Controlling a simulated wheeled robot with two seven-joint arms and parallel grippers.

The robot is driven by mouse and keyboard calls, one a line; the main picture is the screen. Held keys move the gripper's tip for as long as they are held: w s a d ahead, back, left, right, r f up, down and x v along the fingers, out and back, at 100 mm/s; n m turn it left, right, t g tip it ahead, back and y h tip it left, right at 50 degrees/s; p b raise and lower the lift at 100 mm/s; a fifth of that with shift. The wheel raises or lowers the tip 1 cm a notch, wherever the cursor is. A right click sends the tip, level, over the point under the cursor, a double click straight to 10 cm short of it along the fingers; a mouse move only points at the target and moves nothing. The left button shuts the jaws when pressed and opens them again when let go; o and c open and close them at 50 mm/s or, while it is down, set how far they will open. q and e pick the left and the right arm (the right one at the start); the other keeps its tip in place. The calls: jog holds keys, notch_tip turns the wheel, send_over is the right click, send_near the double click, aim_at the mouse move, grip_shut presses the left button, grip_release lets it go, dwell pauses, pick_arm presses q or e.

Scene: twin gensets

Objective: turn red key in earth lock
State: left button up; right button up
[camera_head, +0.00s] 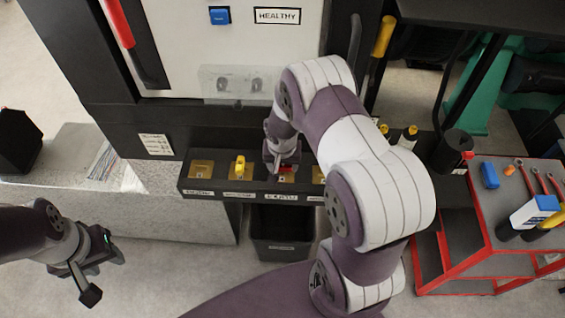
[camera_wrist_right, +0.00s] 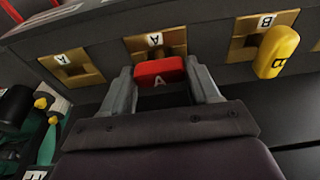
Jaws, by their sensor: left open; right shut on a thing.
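The red key (camera_wrist_right: 158,72), marked A, is in a brass lock plate (camera_wrist_right: 155,45) labelled A in the right wrist view. In the head view a bit of the red key (camera_head: 290,170) shows at the lock above the EARTH label (camera_head: 283,197). My right gripper (camera_wrist_right: 160,88) is shut on the red key, a finger on each side of it. In the head view my right gripper (camera_head: 284,165) partly hides that lock. My left gripper (camera_head: 92,275) is open and empty at the lower left, away from the locks.
A yellow key (camera_head: 239,166) marked B sits in the lock to the left. Empty brass plates flank the row (camera_head: 201,170). A dark bin (camera_head: 283,240) stands below the lock shelf. A red-framed tool cart (camera_head: 480,215) stands at the right.

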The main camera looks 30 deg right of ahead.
jog(key=m+b, duration=0.4)
jog(key=b, duration=0.1)
jog(key=m+h+b, duration=0.1)
jog(key=m+b, duration=0.1)
jog(key=b, duration=0.1)
jog(key=shift+w+f+g, duration=0.15)
jog(key=shift+f+g, duration=0.15)
jog(key=shift+f, duration=0.1)
jog(key=m+b, duration=0.2)
jog(key=m, duration=0.2)
jog(key=m+g+b, duration=0.1)
jog(key=m+b, duration=0.1)
jog(key=m, duration=0.2)
jog(key=shift+a+g, duration=0.1)
jog(key=shift+g, duration=0.2)
jog(key=m, duration=0.4)
jog(key=shift+r+g, duration=0.35)
jog(key=shift+g, duration=0.05)
jog(key=o, duration=1.2)
